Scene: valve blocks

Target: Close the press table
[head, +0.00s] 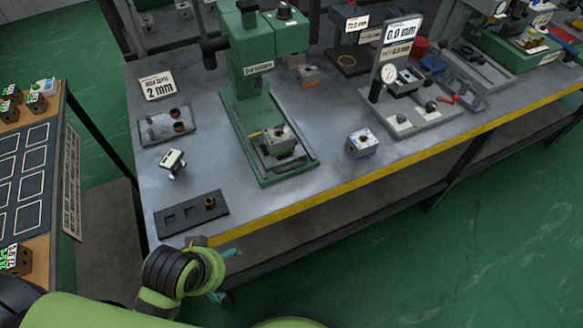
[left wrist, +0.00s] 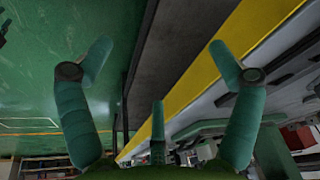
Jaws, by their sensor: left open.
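The green press (head: 250,55) stands on the grey bench. Its green base (head: 285,177) reaches toward the front edge. A grey metal block (head: 281,138) sits on the press's table, in front of the column and forward of the press head. Whether the table is slid out cannot be told for sure. My left gripper (head: 229,276) is in front of the bench's yellow front edge, below and left of the press, clear of it. The left wrist view shows its teal fingers (left wrist: 157,75) spread with nothing between them. My right gripper is not in view.
The yellow bench edge (head: 370,177) lies between my left gripper and the press. A loose block (head: 361,143) stands right of the press. A dark slotted tray (head: 190,214) and a small stand (head: 173,163) lie left. A gauge station (head: 400,110) stands farther right.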

